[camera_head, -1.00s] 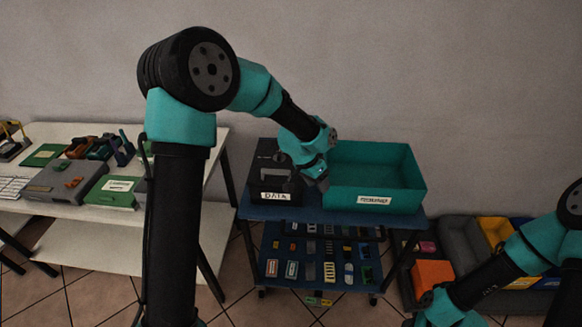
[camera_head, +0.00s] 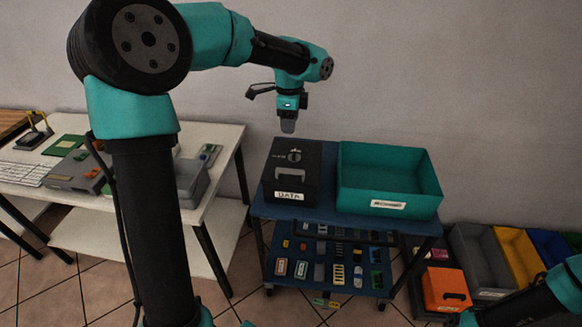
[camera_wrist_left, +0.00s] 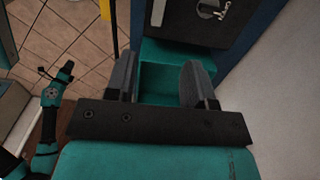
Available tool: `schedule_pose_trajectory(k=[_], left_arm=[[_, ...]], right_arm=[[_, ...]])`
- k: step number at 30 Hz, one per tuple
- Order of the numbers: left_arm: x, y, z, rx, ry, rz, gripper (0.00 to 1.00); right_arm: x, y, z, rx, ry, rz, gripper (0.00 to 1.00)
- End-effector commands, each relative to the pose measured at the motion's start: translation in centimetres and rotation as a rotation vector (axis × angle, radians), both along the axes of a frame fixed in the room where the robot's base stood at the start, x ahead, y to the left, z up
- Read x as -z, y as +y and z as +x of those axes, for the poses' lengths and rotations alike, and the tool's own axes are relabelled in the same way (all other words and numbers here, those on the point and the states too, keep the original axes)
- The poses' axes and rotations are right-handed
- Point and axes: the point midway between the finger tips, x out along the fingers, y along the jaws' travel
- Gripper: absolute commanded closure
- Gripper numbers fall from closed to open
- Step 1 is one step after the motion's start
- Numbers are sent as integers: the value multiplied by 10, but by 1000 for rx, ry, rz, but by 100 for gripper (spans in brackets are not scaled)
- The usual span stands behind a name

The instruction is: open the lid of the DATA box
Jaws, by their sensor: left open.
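The DATA box (camera_head: 292,165) is black, with a white DATA label on its front, and stands on the left of the blue table. Its top looks flat and closed. My left gripper (camera_head: 288,126) is open and empty, pointing down above the back of the box, apart from it. In the left wrist view, the two grey fingers (camera_wrist_left: 158,82) are spread, and the box's dark top (camera_wrist_left: 192,22) shows beyond them. My right arm is at the lower right of the head view; its jaws cannot be made out.
A teal bin (camera_head: 388,182) stands close to the right of the DATA box. A lower shelf (camera_head: 330,272) holds several small parts. A white table (camera_head: 222,158) stands left, and coloured bins (camera_head: 515,255) are on the right. The wall is close behind.

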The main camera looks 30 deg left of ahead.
Motion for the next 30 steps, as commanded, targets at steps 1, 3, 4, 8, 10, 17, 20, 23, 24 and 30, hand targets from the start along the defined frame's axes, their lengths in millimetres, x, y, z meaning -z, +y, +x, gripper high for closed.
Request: schedule_pose_trajectory(k=[1, 3, 4, 8, 10, 17, 20, 23, 24, 30], left_arm=[[2, 0, 0, 0, 1, 0, 51], [5, 0, 0, 0, 1, 0, 51], [7, 0, 0, 0, 2, -1, 51], [21, 0, 0, 0, 3, 0, 51], [31, 0, 0, 0, 3, 0, 51], [70, 0, 0, -1, 4, -1, 51], [87, 0, 0, -1, 4, -1, 51], [104, 0, 0, -2, 4, -2, 51], [111, 0, 0, -1, 4, -1, 51], [144, 0, -1, -1, 4, -2, 51]], right_arm=[[0, 0, 0, 0, 0, 0, 57], [0, 0, 0, 0, 0, 0, 57], [0, 0, 0, 0, 0, 0, 57], [0, 0, 0, 0, 0, 0, 57], [0, 0, 0, 0, 0, 0, 57], [0, 0, 0, 0, 0, 0, 57], [0, 0, 0, 0, 0, 0, 57], [0, 0, 0, 0, 0, 0, 57], [0, 0, 0, 0, 0, 0, 57], [0, 0, 0, 0, 0, 0, 57]])
